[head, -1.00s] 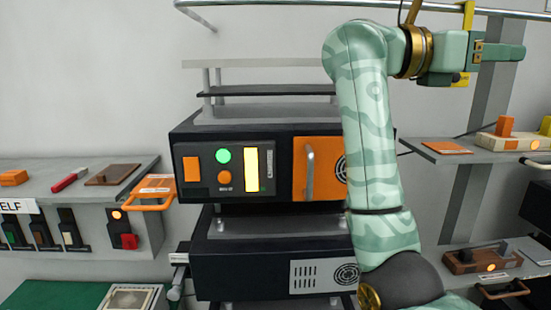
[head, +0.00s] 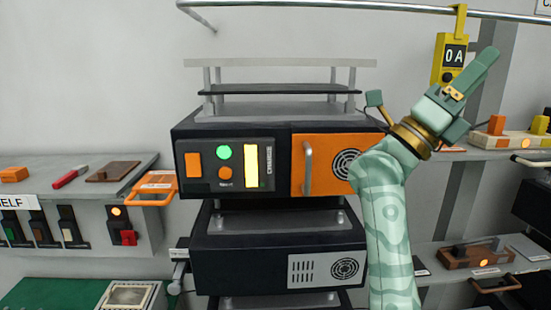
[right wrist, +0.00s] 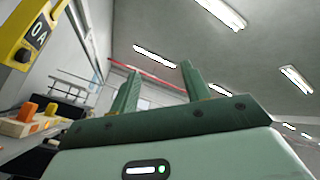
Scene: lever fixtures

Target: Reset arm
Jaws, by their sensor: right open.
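My right gripper (head: 430,78) is raised on the right of the head view, in front of the wall, with its arm coming up from the bottom right. In the right wrist view its two green fingers (right wrist: 160,85) stand apart with nothing between them, pointing toward the ceiling. A yellow meter reading "0A" (head: 453,56) hangs from the rail just behind the gripper. The meter also shows at the left edge of the right wrist view (right wrist: 35,33). My left gripper is not in view.
A black rack unit with an orange door (head: 320,165) stands in the middle. A grey shelf with switches (head: 75,185) is at the left. Shelves at the right hold a wooden block fixture (head: 495,140) and a brown lever fixture (head: 475,254). A metal rail (head: 330,8) runs along the top.

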